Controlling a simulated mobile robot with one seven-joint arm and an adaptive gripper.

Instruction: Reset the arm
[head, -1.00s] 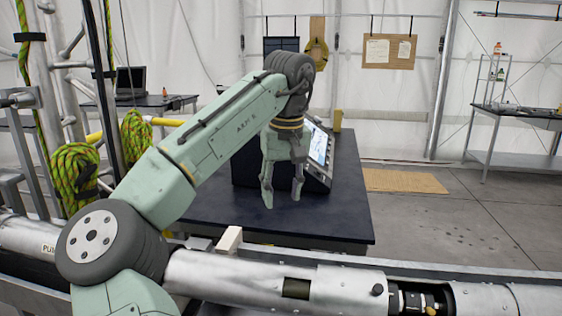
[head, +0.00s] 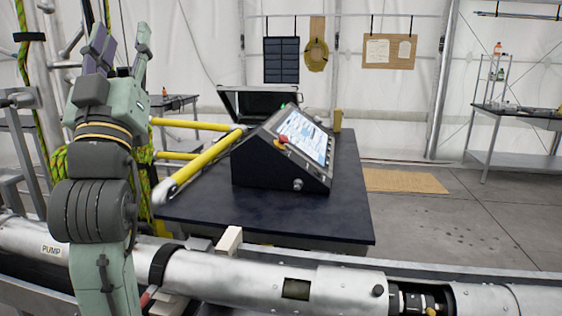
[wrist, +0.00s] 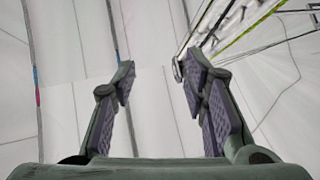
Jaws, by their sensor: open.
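My gripper (head: 120,45) is at the left of the head view, pointing upward above my folded arm. Its two fingers are apart with nothing between them. In the wrist view the open fingers (wrist: 160,95) show purple-grey ribbed pads, with only the pale tent wall and some poles behind them. The gripper is well to the left of the console and touches nothing that I can see.
A black console (head: 285,150) with a screen and a red button stands on a dark table (head: 350,210). Yellow rails (head: 205,162) lie left of it. A silver pipe (head: 230,275) crosses the front. Ropes and metal frames crowd the left edge.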

